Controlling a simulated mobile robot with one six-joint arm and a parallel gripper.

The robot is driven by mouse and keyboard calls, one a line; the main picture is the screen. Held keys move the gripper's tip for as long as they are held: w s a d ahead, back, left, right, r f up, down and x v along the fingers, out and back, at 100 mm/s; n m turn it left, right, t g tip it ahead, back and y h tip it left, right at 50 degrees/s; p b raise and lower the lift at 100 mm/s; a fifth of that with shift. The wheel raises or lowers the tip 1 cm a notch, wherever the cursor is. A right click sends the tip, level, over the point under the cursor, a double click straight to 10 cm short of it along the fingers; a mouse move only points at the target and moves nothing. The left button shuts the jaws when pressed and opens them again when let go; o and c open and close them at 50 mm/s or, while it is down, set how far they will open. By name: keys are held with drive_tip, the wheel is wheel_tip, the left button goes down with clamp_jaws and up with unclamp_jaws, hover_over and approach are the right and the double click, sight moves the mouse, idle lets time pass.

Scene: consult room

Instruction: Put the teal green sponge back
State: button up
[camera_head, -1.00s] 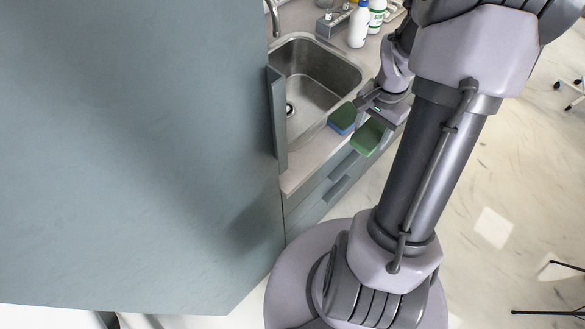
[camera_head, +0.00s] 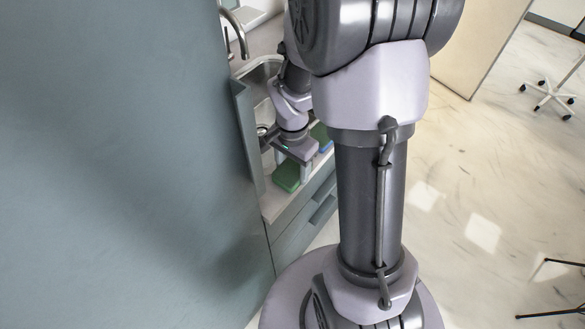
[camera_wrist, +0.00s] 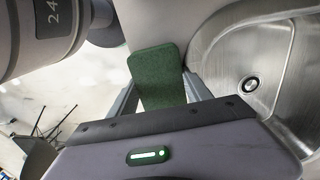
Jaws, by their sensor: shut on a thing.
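My gripper (camera_head: 293,166) is shut on a green sponge (camera_head: 287,178). In the head view the sponge shows over the counter's front strip, beside the sink; I cannot tell whether it touches the counter. In the wrist view the sponge (camera_wrist: 158,75) sits between the two fingers and sticks out past them. A second sponge (camera_head: 322,138), green above and blue below, lies on the counter to the right of my gripper, which partly hides it.
The sink (camera_head: 257,78) lies behind my gripper; its steel basin and drain show in the wrist view (camera_wrist: 255,50). A tall grey-blue cabinet panel (camera_head: 110,160) fills the left. Counter drawers (camera_head: 300,228) face the open floor (camera_head: 470,190) on the right.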

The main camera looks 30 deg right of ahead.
sight(293, 168)
drive_tip(key=shift+f+b, duration=0.3)
drive_tip(key=o, duration=1.5)
drive_tip(key=shift+s, duration=0.2)
drive_tip(key=shift+c, duration=0.2)
wheel_tip(293, 168, up, 13)
drive_tip(key=p, duration=0.5)
drive_tip(key=shift+w+f, duration=0.15)
drive_tip(key=shift+w, duration=0.05)
